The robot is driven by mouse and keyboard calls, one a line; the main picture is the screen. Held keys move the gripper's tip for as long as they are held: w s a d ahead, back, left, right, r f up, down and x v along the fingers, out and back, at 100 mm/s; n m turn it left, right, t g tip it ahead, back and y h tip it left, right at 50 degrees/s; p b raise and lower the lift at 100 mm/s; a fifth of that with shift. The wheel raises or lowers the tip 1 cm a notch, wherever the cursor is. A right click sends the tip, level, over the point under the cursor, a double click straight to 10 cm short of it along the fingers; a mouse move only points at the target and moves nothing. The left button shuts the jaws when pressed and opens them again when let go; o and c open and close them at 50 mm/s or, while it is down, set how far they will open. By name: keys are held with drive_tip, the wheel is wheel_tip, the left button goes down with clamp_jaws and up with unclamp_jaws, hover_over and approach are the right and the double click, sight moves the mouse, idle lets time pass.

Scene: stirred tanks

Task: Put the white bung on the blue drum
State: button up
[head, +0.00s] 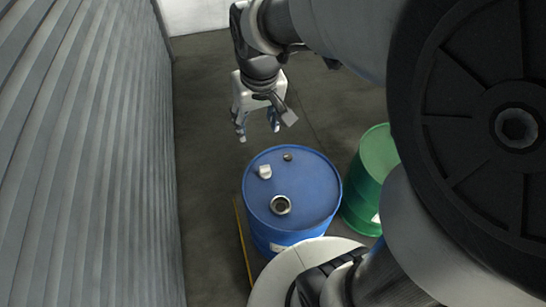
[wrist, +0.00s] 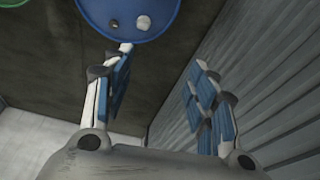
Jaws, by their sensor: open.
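The blue drum (head: 313,188) stands upright on the floor, its lid facing up. The white bung (head: 265,172) rests on the left part of the lid, apart from a larger grey ring fitting (head: 281,205) with a dark centre and a smaller dark fitting (head: 287,156). My gripper (head: 258,133) is open and empty, with its fingers above and beyond the drum's far edge in the head view. In the wrist view the blue drum (wrist: 127,34) shows only partly at the top, with the white bung (wrist: 143,23) on it, beyond my open fingers (wrist: 163,56).
A green drum (head: 376,160) stands close to the right of the blue drum. A grey corrugated wall (head: 85,160) runs along the left side. A yellow strip (head: 243,240) lies beside the blue drum. The floor (head: 200,110) beyond the drums looks clear.

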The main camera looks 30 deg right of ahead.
drive_tip(key=s+a+r+t, duration=0.1)
drive_tip(key=s+r, duration=0.1)
drive_tip(key=s, duration=0.6)
drive_tip(key=s+a+r+n+t, duration=0.1)
drive_tip(key=s+a+r, duration=0.1)
drive_tip(key=s, duration=0.6)
drive_tip(key=shift+s, duration=0.15)
drive_tip(key=shift+r, duration=0.15)
